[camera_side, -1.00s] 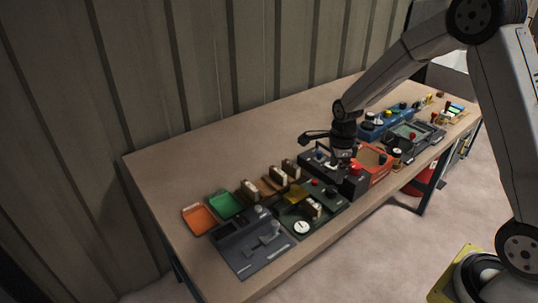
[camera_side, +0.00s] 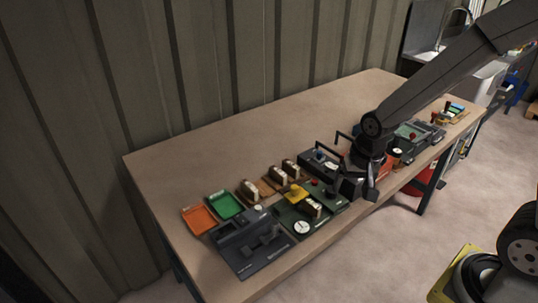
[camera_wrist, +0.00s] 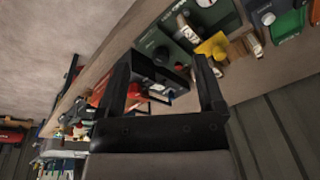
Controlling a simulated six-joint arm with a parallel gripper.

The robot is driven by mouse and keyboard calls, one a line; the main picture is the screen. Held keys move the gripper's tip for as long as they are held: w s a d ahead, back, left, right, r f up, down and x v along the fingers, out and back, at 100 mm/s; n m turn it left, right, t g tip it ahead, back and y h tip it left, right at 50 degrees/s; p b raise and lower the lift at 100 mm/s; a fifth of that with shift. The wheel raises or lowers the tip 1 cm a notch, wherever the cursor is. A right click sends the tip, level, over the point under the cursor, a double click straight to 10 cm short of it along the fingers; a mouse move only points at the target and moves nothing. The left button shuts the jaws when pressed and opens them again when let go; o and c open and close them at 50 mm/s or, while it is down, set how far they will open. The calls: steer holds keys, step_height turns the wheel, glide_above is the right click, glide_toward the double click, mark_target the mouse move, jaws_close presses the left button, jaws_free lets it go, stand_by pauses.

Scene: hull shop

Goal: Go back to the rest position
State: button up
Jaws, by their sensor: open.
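My gripper (camera_side: 361,184) is over the front part of the workbench (camera_side: 235,160) in the side view, near the front edge. In the wrist view its two black fingers (camera_wrist: 166,62) stand wide apart, with nothing held between them. A dark box (camera_side: 317,164) is close beside the gripper, to its left in the side view. The arm covers part of the red tray area behind it. I cannot tell how close the fingertips are to the things below.
An orange tray (camera_side: 198,219), a green tray (camera_side: 224,205), a grey fixture (camera_side: 246,250) and a dark green board with a white dial (camera_side: 302,227) fill the left part. A yellow piece (camera_side: 295,193) is near the board. The bench's back strip is clear, before the ribbed wall (camera_side: 150,70).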

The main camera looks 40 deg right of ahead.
steer(key=s+n, duration=0.1)
steer(key=n, duration=0.1)
steer(key=s+a+n, duration=0.1)
steer(key=s+n, duration=0.1)
steer(key=n, duration=0.1)
steer(key=s+n, duration=0.1)
steer(key=n, duration=0.1)
steer(key=shift+s+a+r+t, duration=0.25)
steer(key=shift+s+a+t, duration=0.05)
steer(key=shift+a, duration=0.1)
steer(key=shift+c, duration=1.3)
steer(key=w+d+f, duration=0.1)
steer(key=w+d, duration=0.2)
steer(key=w, duration=0.1)
steer(key=w+d+f+g, duration=0.1)
steer(key=w+d+f, duration=0.1)
steer(key=w, duration=0.3)
steer(key=w+d+f+g, duration=0.1)
steer(key=w+d+f, duration=0.1)
steer(key=w, duration=0.3)
steer(key=shift+w+d+f, duration=0.1)
steer(key=shift+d+f, duration=0.05)
steer(key=shift+d, duration=0.65)
steer(key=shift+w+d+f+g, duration=0.3)
steer(key=shift+w+d+f, duration=0.05)
steer(key=shift+w+d, duration=0.1)
steer(key=shift+a+f, duration=0.15)
steer(key=shift+f, duration=3.75)
